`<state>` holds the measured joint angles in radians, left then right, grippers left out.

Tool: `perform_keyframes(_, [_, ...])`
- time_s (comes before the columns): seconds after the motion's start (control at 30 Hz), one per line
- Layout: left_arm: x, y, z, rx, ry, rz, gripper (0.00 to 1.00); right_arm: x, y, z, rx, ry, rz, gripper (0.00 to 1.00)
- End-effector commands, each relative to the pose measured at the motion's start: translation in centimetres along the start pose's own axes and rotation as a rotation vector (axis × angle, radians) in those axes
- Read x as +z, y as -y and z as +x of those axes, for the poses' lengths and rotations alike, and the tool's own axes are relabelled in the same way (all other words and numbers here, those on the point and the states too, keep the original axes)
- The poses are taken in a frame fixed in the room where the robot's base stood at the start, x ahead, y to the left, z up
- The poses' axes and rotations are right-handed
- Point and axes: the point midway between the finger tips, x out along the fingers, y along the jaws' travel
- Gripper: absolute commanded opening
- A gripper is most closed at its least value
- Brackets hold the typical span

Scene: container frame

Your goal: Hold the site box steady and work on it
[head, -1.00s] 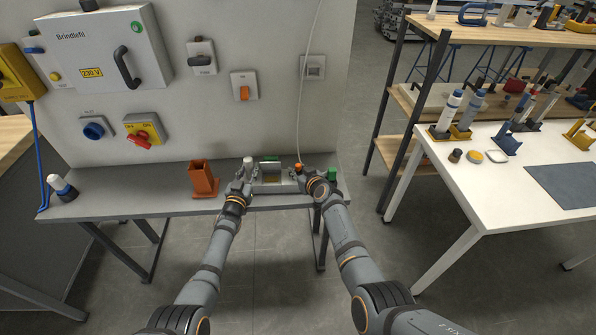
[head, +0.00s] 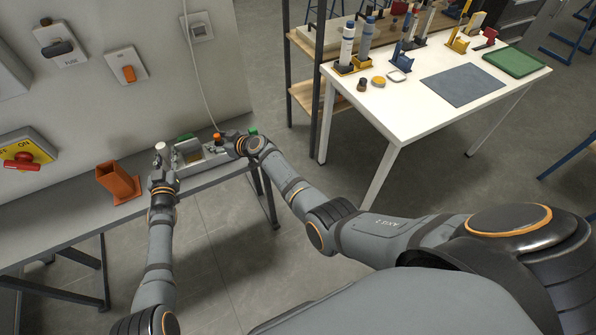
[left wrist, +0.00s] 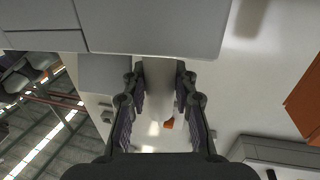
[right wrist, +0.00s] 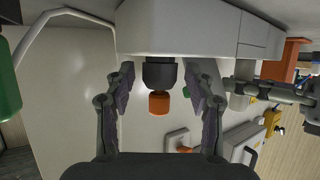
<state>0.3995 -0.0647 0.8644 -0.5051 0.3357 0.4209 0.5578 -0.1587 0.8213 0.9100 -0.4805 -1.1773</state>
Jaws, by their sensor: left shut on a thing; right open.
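The grey site box (head: 188,165) stands on the bench, with an open compartment on top. It spans the upper part of the right wrist view (right wrist: 190,30). My left gripper (head: 162,170) is at its left end, shut on the box's pale, round post (left wrist: 158,85); the post's top shows in the head view. My right gripper (head: 233,145) is at the box's right end, open. In the right wrist view a black collar (right wrist: 159,75) with an orange cap (right wrist: 159,102) sits between its fingers, with gaps on both sides.
An orange holder (head: 118,182) stands on the grey bench (head: 60,220), left of the box. A green item (head: 253,131) is beyond my right gripper. The wall with switches rises behind. A white table (head: 430,110) with bottles and tools stands at the right.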

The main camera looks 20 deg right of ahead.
Motion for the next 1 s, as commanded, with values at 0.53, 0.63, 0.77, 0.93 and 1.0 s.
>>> perform_keyframes(0.53, [-0.2, 0.0, 0.1, 0.000, -0.004, -0.001, 0.00, -0.1, -0.5, -1.6, -0.218, -0.012, -0.094, 0.55])
perform_keyframes(0.63, [-0.2, 0.0, 0.1, 0.000, -0.004, -0.001, 0.00, -0.1, -0.7, -2.7, -0.217, -0.010, -0.094, 0.55])
perform_keyframes(0.77, [-0.2, 0.0, 0.1, 0.000, -0.004, -0.001, 0.00, 0.0, -1.2, -4.6, -0.214, -0.008, -0.094, 0.55])
perform_keyframes(0.93, [-0.2, 0.0, 0.1, 0.000, -0.004, -0.001, 0.00, 0.0, -2.0, -8.3, -0.213, -0.007, -0.095, 0.55])
perform_keyframes(1.0, [-0.2, 0.0, 0.1, 0.000, -0.004, -0.001, 0.00, 0.0, -2.3, -10.0, -0.214, -0.005, -0.096, 0.55])
